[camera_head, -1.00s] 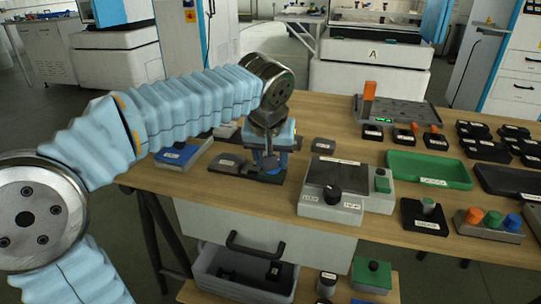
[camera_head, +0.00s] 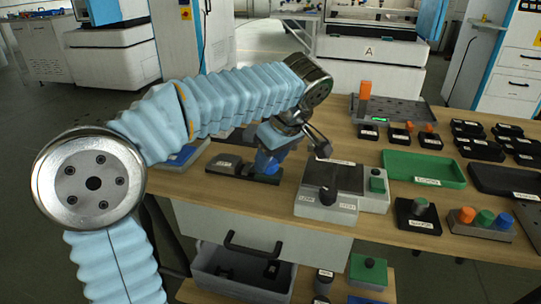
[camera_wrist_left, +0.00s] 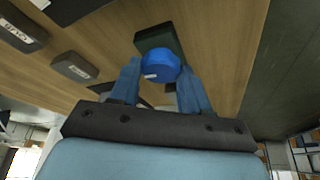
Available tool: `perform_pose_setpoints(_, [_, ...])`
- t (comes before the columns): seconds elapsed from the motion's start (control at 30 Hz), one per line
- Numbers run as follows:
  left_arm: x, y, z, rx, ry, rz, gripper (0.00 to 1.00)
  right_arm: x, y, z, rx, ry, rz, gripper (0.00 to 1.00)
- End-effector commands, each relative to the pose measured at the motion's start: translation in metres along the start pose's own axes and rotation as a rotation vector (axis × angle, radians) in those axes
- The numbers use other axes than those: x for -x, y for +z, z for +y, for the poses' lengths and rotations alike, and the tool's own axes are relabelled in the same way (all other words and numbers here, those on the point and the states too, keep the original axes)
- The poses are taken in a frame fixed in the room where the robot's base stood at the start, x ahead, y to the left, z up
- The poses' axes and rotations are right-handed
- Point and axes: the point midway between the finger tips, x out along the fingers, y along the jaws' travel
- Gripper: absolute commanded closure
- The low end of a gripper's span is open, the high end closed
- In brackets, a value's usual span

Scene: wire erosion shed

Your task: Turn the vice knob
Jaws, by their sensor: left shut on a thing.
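The vice (camera_head: 232,167) is a low dark block on the wooden bench, left of the grey control box. Its blue round knob (camera_head: 266,163) shows at its right end, partly under my left gripper (camera_head: 268,153). In the left wrist view the blue knob (camera_wrist_left: 160,66) sits between the two blue fingers of my left gripper (camera_wrist_left: 160,82), which is shut on it. A dark block of the vice (camera_wrist_left: 160,38) shows behind the knob. My right gripper is not in view.
A green tray (camera_head: 424,169) and a block with coloured knobs (camera_head: 481,222) lie further right. A grey bin (camera_head: 240,268) is below the bench.

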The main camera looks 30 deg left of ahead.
Motion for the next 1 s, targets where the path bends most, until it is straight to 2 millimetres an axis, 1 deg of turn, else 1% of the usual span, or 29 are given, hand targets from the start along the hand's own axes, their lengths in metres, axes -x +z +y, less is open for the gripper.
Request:
perform_pose_setpoints(0.3, [0.0003,0.0003,0.0011,0.096,-0.040,-0.001,0.84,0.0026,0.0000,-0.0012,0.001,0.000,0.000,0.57])
perform_pose_setpoints(0.8, [0.0000,0.0005,0.0012,0.112,-0.046,-0.002,0.84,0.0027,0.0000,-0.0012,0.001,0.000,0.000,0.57])
perform_pose_setpoints(0.83, [0.0000,0.0005,0.0012,0.111,-0.046,-0.002,0.51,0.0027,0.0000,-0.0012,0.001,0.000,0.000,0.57])
perform_pose_setpoints(0.97, [-0.0001,0.0004,0.0012,0.111,-0.046,-0.002,0.31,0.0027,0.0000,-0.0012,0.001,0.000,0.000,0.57])
perform_pose_setpoints(1.0, [-0.0001,0.0004,0.0011,0.111,-0.046,-0.002,0.28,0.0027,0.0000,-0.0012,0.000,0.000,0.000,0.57])
